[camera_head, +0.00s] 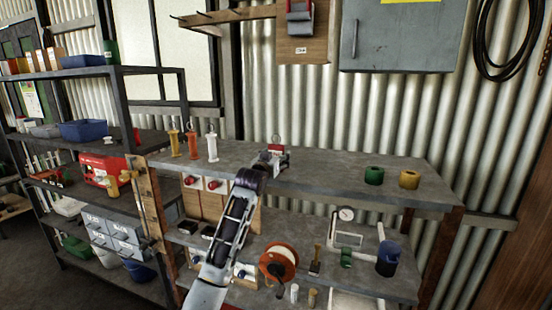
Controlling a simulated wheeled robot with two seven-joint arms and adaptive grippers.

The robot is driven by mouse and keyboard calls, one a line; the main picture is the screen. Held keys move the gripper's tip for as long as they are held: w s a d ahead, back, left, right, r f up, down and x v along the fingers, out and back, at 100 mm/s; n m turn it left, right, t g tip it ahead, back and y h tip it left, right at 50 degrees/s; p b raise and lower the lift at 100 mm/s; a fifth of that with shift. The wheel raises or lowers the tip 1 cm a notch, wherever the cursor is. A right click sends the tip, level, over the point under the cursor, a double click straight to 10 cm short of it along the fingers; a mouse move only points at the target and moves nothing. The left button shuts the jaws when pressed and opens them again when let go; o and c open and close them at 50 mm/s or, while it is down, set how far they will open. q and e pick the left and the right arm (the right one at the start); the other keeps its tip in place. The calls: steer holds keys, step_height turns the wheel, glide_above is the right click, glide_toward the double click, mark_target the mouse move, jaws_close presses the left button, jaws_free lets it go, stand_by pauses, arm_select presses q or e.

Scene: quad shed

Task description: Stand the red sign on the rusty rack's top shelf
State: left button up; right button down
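The rusty rack has brown rusty posts (439,253) and a grey top shelf (335,173). A small red and white thing with a dark loop above it, apparently the red sign (277,148), shows upright over the middle of that shelf, near its back. My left gripper (274,157) is at it, with metal finger parts beside its lower part. The gripper hides its base, so I cannot tell whether it touches the shelf or is gripped. My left arm reaches up from the bottom, in front of the lower shelves. My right gripper is not in view.
Three plunger-like items (193,144) stand at the top shelf's left. The shelf between the gripper and rolls is clear. A grey cabinet (402,40) hangs behind. A dark shelving unit (120,71) stands left.

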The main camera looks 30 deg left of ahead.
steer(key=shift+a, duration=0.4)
arm_select(q)
steer(key=shift+r, duration=0.15)
steer(key=shift+s+d, duration=0.2)
steer(key=shift+s, duration=0.5)
steer(key=shift+b+v, duration=0.4)
steer(key=shift+v, duration=1.5)
steer(key=v, duration=0.6)
steer(key=shift+s+b, duration=0.35)
steer(key=shift+b, duration=0.1)
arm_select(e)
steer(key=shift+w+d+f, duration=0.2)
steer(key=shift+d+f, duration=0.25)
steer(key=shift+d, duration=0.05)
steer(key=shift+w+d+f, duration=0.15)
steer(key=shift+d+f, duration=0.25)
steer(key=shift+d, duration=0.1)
arm_select(q)
steer(key=shift+d, duration=0.1)
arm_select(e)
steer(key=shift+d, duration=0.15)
